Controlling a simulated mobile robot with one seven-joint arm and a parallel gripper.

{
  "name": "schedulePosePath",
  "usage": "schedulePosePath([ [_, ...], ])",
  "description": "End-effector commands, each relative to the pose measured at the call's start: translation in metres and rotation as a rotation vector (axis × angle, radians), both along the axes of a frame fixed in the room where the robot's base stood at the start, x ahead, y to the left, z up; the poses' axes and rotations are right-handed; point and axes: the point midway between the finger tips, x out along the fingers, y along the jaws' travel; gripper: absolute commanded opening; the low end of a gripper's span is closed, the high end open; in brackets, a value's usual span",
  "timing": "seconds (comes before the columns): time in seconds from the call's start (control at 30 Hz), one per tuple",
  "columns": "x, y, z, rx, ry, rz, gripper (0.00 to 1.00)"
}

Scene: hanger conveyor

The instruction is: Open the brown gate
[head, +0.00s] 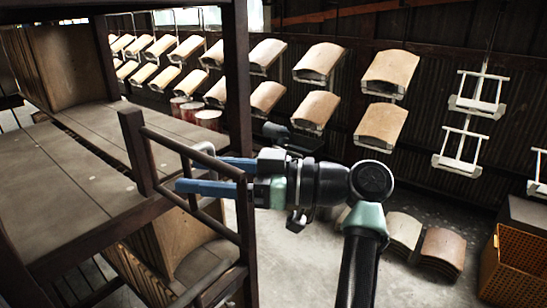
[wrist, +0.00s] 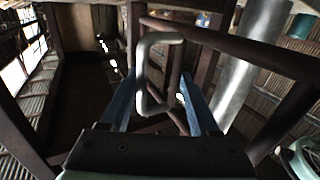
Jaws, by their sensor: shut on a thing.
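The brown gate (head: 170,143) is a railing of dark bars at the edge of the raised grey platform, left of centre in the head view. Its rail also crosses the upper right of the wrist view (wrist: 245,47). A pale metal loop handle (wrist: 147,60) is on the gate; it shows partly in the head view (head: 199,149). My gripper (head: 202,174) reaches in from the right, its two blue fingers on either side of the handle. In the wrist view my gripper (wrist: 158,88) is shut on the handle. The exact contact at the fingertips is partly hidden.
The grey platform (head: 75,175) lies left of the gate, with a dark upright post (head: 237,80) nearby. Rows of curved tan panels (head: 318,62) hang along the back wall. An orange crate (head: 517,265) stands at lower right. Bare floor shows right of the gate.

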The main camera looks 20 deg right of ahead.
Motion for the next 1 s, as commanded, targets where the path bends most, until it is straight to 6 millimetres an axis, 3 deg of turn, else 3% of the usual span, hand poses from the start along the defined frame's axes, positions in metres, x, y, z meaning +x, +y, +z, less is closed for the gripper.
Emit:
schedulePosePath([
  [0.3,0.001,-0.03,0.001,0.004,-0.004,-0.018,0.44],
  [1.0,0.005,-0.075,0.001,0.002,-0.002,-0.007,0.44],
])
